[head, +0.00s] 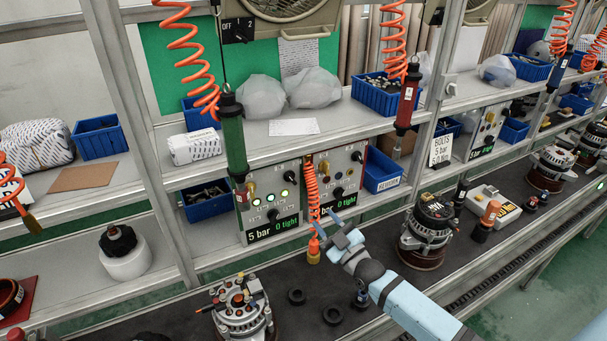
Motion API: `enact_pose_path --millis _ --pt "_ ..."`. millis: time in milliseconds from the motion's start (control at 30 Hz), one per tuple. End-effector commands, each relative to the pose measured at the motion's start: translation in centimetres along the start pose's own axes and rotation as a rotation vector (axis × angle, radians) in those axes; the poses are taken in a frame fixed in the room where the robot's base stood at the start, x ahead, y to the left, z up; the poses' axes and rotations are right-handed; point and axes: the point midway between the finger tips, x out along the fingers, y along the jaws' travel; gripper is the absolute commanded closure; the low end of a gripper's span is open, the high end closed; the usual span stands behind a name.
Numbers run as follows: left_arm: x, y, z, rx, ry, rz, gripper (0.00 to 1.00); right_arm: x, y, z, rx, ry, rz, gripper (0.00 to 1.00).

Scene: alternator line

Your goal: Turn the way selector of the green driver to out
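The green driver (232,140) hangs upright on a cable beneath an orange coiled hose, in front of the shelf at the left of centre. Its dark top and narrower lower end show, with a small red part near the bottom. Its way selector is too small to make out, so its setting cannot be told. My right gripper (327,223) is to the right of and below the green driver, apart from it, near the lower end of another coiled hose. Its fingers look spread and nothing shows between them. My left gripper is not in view.
Two control boxes (266,212) reading "5 bar 0 tight" stand behind the driver. A yellow-ended hose (313,250) hangs next to my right gripper. A red driver (408,98) hangs to the right. Alternators (241,308) stand on the dark conveyor below. Blue bins line the shelves.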

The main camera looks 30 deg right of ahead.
Motion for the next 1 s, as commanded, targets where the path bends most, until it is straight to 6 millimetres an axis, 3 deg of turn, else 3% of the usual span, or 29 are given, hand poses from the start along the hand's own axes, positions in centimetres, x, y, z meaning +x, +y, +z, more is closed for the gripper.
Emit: enact_pose_path --millis 167,500,700,1000 --pt "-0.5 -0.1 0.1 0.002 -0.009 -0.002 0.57 1.9 0.3 -0.2 -0.003 0.005 0.005 0.63" --pt "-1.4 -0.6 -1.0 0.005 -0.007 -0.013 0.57 9.0 0.3 -0.3 -0.001 0.003 0.003 0.63" --pt "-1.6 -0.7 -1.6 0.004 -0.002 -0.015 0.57 12.2 0.2 -0.2 0.0 0.002 0.003 0.63" --pt "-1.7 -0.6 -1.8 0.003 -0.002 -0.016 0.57 13.8 0.1 0.0 -0.001 0.001 0.002 0.63"
